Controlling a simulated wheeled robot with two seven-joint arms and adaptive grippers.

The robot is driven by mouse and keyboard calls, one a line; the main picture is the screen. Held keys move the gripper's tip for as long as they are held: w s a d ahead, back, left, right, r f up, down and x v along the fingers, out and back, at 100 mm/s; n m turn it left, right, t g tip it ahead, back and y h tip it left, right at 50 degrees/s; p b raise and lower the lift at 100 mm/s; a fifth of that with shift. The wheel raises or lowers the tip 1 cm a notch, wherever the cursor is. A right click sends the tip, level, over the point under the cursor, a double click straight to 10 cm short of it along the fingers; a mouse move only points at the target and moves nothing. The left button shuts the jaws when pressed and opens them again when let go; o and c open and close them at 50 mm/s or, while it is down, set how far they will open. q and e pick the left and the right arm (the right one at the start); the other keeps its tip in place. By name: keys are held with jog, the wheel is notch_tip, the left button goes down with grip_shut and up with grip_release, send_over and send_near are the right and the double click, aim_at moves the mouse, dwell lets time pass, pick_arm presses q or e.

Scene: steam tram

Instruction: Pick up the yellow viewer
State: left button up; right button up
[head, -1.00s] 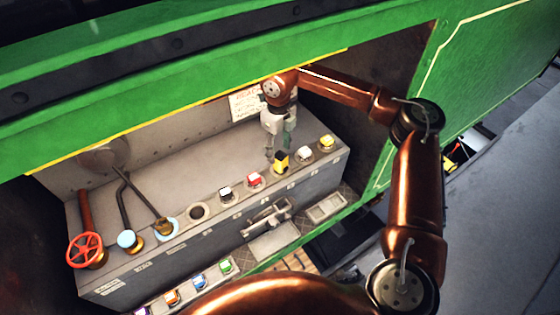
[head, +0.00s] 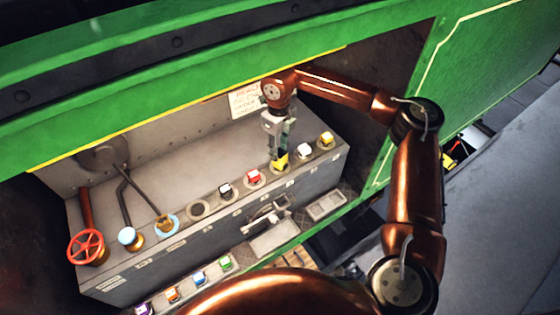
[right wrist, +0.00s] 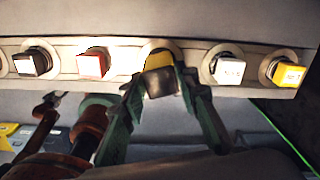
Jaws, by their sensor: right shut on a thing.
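The yellow viewer (head: 281,163) is a small yellow-and-black block at its place in the front row of the grey console. In the right wrist view the yellow viewer (right wrist: 159,72) shows between my fingers, yellow on one part and dark on the other, with a round seat around it. My right gripper (head: 279,158) reaches down from above and is shut on it, one finger on each side. The fingers hide part of the viewer in the head view. I cannot tell whether it is clear of its seat. My left gripper is not in view.
A white cube (head: 304,150) and a yellow cube (head: 326,139) sit to its right; a red cube (head: 253,176) and a black-and-white cube (head: 225,190) to its left. Levers and a red handwheel (head: 86,247) stand at left. The green side panel (head: 200,90) overhangs the recess.

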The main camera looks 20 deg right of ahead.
grip_shut()
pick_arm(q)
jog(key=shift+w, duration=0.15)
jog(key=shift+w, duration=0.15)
pick_arm(e)
jog(key=shift+r, duration=0.15)
pick_arm(q)
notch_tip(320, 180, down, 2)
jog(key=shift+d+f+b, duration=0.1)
jog(key=shift+b, duration=1)
pick_arm(e)
notch_tip(320, 180, up, 10)
jog(key=o, duration=1.2)
grip_release()
jog(key=shift+o, duration=0.5)
jog(key=shift+f, duration=0.2)
